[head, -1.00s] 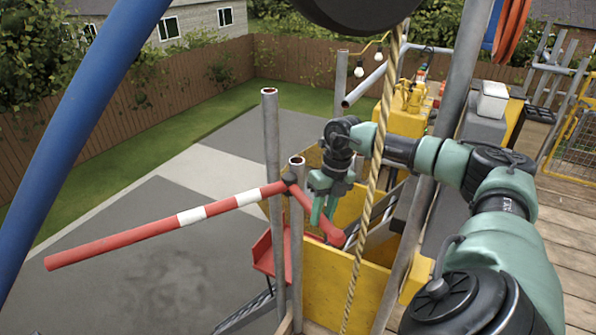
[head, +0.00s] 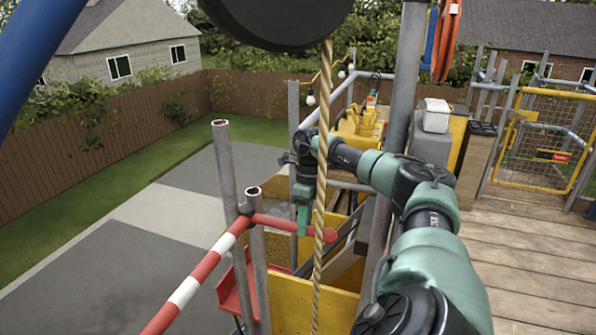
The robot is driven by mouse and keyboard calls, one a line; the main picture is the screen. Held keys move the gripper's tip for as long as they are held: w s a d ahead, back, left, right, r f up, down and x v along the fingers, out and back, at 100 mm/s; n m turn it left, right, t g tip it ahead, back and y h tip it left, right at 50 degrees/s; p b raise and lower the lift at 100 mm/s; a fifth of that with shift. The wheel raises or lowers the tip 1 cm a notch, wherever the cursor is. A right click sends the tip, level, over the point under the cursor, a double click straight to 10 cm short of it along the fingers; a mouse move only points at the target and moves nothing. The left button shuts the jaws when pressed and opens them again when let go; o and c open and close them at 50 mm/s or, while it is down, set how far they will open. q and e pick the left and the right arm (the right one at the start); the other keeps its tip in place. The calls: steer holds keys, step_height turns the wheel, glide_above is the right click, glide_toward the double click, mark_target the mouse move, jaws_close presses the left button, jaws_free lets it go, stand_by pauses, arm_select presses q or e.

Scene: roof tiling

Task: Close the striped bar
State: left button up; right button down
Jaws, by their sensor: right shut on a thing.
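The striped bar (head: 184,292), red and white, is pivoted at a grey post near the platform edge. Its long arm runs from the pivot toward the bottom left, sloping down out of frame. A short red arm (head: 276,222) goes right from the pivot to a rounded red end (head: 329,235). My right gripper (head: 303,222), green and pointing down, is shut on this short red arm between the pivot and the end. The rope partly hides the short arm near its end. My left gripper is not in view.
A hanging rope (head: 321,190) runs down in front of my right arm. Grey posts (head: 226,170) stand by the pivot. A yellow chute box (head: 290,305) lies below. A yellow mesh gate (head: 548,140) stands at the right. The plank deck (head: 530,265) is clear there.

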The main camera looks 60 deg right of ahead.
steer(key=shift+d+r, duration=0.15)
steer(key=c, duration=1.4)
jaws_free()
steer(key=shift+c, duration=0.2)
steer(key=o, duration=0.3)
steer(key=shift+d, duration=0.1)
steer(key=shift+v, duration=3.8)
